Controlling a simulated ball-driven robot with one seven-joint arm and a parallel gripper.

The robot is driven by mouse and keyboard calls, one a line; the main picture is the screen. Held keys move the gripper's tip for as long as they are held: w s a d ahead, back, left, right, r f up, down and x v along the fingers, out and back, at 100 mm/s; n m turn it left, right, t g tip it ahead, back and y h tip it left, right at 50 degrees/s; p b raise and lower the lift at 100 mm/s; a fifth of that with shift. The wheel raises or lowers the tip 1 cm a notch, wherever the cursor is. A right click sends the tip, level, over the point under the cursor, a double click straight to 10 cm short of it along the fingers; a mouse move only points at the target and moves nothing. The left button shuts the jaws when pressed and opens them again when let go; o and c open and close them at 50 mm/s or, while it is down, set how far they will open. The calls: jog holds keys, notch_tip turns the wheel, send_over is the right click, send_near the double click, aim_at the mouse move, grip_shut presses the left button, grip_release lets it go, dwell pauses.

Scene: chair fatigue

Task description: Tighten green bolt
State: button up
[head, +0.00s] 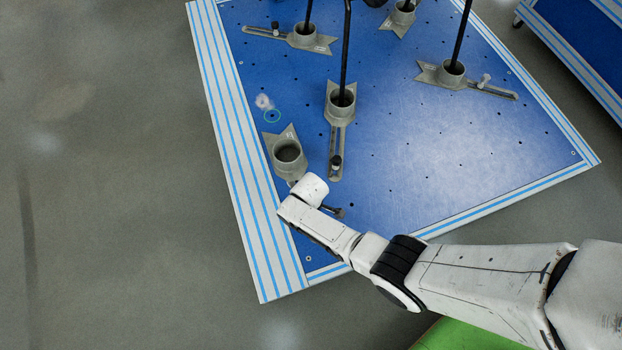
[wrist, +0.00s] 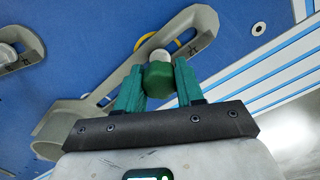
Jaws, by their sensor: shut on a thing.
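In the wrist view my gripper (wrist: 158,84) has its green fingers on both sides of the green bolt (wrist: 159,76), gripping it. The bolt has a rounded pale tip. It sits over the slotted arm of a grey bracket (wrist: 110,88), with part of a yellow ring behind it. I cannot tell how deep the bolt sits. In the head view the bracket's empty cup (head: 288,152) shows just beyond my white wrist, which hides the bolt and the fingertips.
The blue platform (head: 420,130) has striped edges and small holes. Other grey brackets, such as the middle one (head: 341,104) and the right one (head: 452,74), hold dark upright legs. The platform's front right is clear.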

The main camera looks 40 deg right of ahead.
jog(key=m, duration=0.4)
dwell(0.3)
jog(key=o, duration=1.1)
jog(key=shift+c, duration=0.2)
notch_tip(320, 180, up, 11)
jog(key=p, duration=0.6)
jog(key=shift+f+p, duration=0.15)
jog(key=shift+p, duration=0.2)
